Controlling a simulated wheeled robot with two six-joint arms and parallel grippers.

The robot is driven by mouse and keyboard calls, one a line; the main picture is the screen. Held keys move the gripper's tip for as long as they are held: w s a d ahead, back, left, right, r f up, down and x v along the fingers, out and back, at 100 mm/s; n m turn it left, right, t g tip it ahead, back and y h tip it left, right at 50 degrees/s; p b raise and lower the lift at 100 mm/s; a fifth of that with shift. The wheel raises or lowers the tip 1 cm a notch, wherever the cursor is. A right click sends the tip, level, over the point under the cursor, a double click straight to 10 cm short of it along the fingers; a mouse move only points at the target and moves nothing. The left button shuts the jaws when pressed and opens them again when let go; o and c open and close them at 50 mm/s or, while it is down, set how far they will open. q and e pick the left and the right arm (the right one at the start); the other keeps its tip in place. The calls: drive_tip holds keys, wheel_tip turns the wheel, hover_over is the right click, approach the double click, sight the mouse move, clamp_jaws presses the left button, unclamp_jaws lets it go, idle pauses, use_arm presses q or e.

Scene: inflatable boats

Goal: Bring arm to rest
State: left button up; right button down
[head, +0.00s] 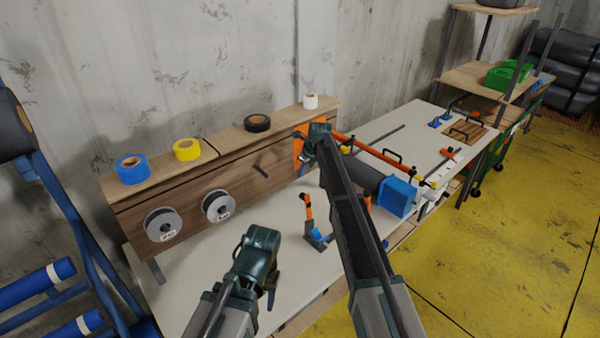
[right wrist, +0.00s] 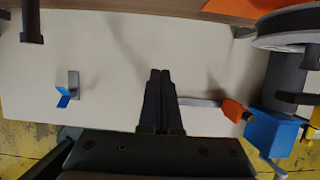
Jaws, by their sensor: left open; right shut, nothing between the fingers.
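My right arm (head: 350,205) reaches from the bottom of the head view across the workbench towards the wooden shelf. Its gripper (head: 316,142) is at the far end, in front of an orange panel, and its fingers are hard to make out there. In the right wrist view the right gripper's fingers (right wrist: 159,85) are together and empty, above the pale bench top. My left gripper (head: 268,272) is open and empty over the near left part of the workbench (head: 200,275). Its fingertips are partly hidden by its own body.
The shelf (head: 225,150) carries several tape rolls. Two grey reels (head: 217,206) hang on its front. An orange-handled tool (head: 308,212) stands between my arms. A grey cylinder with a blue end (head: 396,196) lies close right of my right arm. Yellow floor (head: 510,240) is clear at right.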

drive_tip(key=s+a+f+n+g+h+b, duration=0.1)
drive_tip(key=s+f+n+b, duration=0.3)
drive_tip(key=s+n, duration=0.7)
drive_tip(key=s+a+f+n+g+h+b, duration=0.1)
drive_tip(key=s+f+n+b, duration=0.3)
drive_tip(key=s+n, duration=0.6)
drive_tip(key=s+a+f+n+g+h+b, duration=0.1)
drive_tip(key=s+f+n+b, duration=0.3)
drive_tip(key=s+n, duration=0.7)
drive_tip(key=s+f, duration=0.2)
drive_tip(key=s, duration=1.5)
drive_tip(key=shift+s+n+g+h+b, duration=0.3)
drive_tip(key=shift+s+h+b, duration=0.1)
